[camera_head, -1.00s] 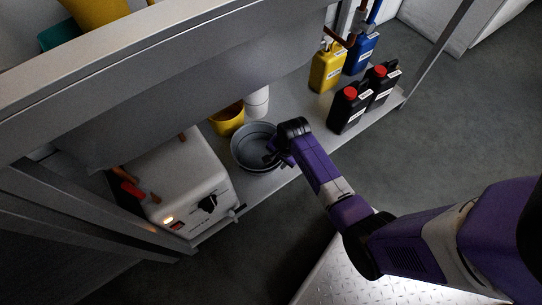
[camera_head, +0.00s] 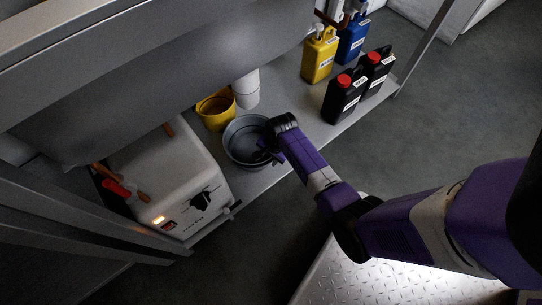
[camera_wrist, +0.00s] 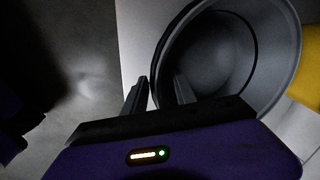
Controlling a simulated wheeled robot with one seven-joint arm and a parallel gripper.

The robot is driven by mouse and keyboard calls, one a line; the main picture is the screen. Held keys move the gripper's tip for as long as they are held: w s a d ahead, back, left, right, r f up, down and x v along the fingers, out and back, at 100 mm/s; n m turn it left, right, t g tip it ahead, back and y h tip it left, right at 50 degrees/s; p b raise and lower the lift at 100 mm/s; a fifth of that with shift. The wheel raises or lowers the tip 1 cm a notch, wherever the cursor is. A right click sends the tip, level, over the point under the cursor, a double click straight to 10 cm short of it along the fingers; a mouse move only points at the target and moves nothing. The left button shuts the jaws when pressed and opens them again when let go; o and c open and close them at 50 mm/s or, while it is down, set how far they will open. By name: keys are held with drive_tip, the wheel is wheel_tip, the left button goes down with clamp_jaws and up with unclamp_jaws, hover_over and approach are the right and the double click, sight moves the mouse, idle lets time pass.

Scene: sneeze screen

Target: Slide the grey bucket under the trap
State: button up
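The grey bucket (camera_head: 231,151) stands upright on the low shelf, near its front edge. The white trap (camera_head: 246,91) shows below the sink, just behind the bucket in the head view. Whether it hangs over the bucket's opening cannot be told. My gripper (camera_head: 264,150) is at the bucket's right front rim. In the wrist view, the bucket (camera_wrist: 277,60) opens toward the camera, and my gripper (camera_wrist: 160,88) has its fingers apart. One finger is outside the wall and the other is inside the rim. I see no firm closing on the wall.
A yellow bucket (camera_head: 214,114) stands close behind, to the left of the trap. A white box (camera_head: 175,178) is left of the grey bucket. Yellow (camera_head: 319,58), blue (camera_head: 352,42) and black jugs (camera_head: 343,97) stand to the right. The sink overhangs the shelf (camera_head: 297,124).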

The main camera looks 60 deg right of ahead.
drive_tip(key=shift+w+f+b, duration=0.15)
drive_tip(key=shift+f+b, duration=0.2)
drive_tip(key=shift+f, duration=0.45)
drive_tip(key=shift+w+f+b, duration=0.15)
drive_tip(key=shift+f+b, duration=0.2)
drive_tip(key=shift+f, duration=0.45)
clamp_jaws()
